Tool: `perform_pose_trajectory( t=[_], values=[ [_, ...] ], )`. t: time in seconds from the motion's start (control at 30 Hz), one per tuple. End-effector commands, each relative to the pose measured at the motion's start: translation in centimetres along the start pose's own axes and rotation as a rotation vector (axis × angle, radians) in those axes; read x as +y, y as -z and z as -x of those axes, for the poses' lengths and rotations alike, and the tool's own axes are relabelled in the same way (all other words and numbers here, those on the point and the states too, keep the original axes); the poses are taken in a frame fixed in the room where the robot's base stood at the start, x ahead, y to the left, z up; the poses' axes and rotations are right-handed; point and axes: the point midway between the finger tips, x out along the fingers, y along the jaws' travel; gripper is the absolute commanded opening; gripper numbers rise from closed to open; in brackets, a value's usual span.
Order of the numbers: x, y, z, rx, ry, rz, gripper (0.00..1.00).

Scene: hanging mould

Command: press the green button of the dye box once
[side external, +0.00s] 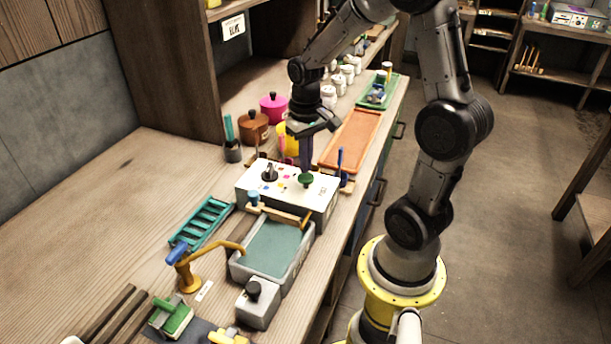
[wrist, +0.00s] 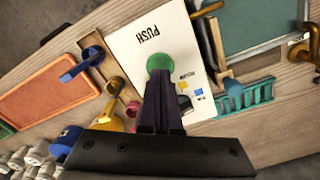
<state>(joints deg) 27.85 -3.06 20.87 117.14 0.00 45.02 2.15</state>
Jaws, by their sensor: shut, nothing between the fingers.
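The dye box is a white box (side external: 259,187) on the bench, with a green button (side external: 305,180), a dark knob and small coloured marks on its top. In the wrist view the box (wrist: 124,48) reads "PUSH" beside the round green button (wrist: 159,60). My gripper (side external: 306,164) points down over the box, its dark fingers together and empty. In the wrist view the fingertips (wrist: 160,74) overlap the near edge of the button. I cannot tell whether they touch it.
A grey basin with teal contents (side external: 272,247) and a wooden-handled tool stand in front of the box. An orange tray (side external: 352,139) and several coloured pots are behind it. A teal rack (side external: 202,222) lies left. The bench at far left is clear.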

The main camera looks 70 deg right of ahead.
Motion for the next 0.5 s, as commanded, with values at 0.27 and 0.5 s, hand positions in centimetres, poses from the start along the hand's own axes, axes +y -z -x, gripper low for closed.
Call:
perform_pose_trajectory(
  t=[0.27,0.5],
  values=[
    [0.0,0.0,-0.9,-0.002,0.000,0.000,0.00],
    [0.0,-0.1,-1.8,-0.003,0.000,0.000,0.00]
  ],
)
